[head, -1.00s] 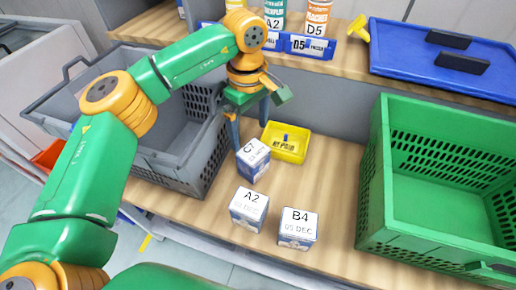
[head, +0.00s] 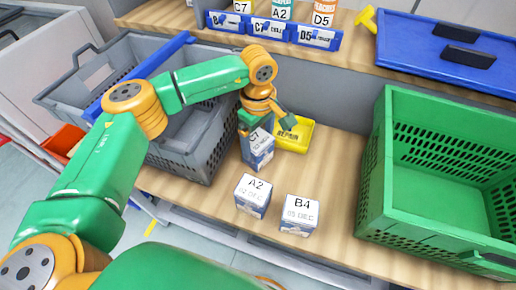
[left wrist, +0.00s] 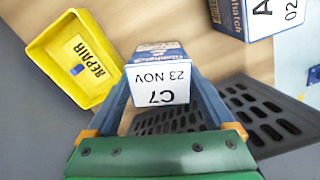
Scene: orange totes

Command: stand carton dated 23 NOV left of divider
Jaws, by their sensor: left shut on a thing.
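The carton marked C7, 23 NOV (head: 259,152) is white and blue and upright on the wooden bench, or very close above it. My left gripper (head: 265,128) comes down over it from above and is shut on it. In the left wrist view the carton (left wrist: 161,84) sits between the two blue fingers, its label readable upside down. The blue divider (head: 100,105) runs across the grey tote (head: 75,82), partly hidden behind my left arm. My right gripper is not in view.
Cartons A2 (head: 253,195) and B4 (head: 299,214) stand just in front. A yellow REPAIR bin (head: 300,136) is close behind the held carton. An empty green crate (head: 440,185) is at right. Blue-labelled holders with bottles (head: 270,30) and a blue lid (head: 450,50) are on the shelf.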

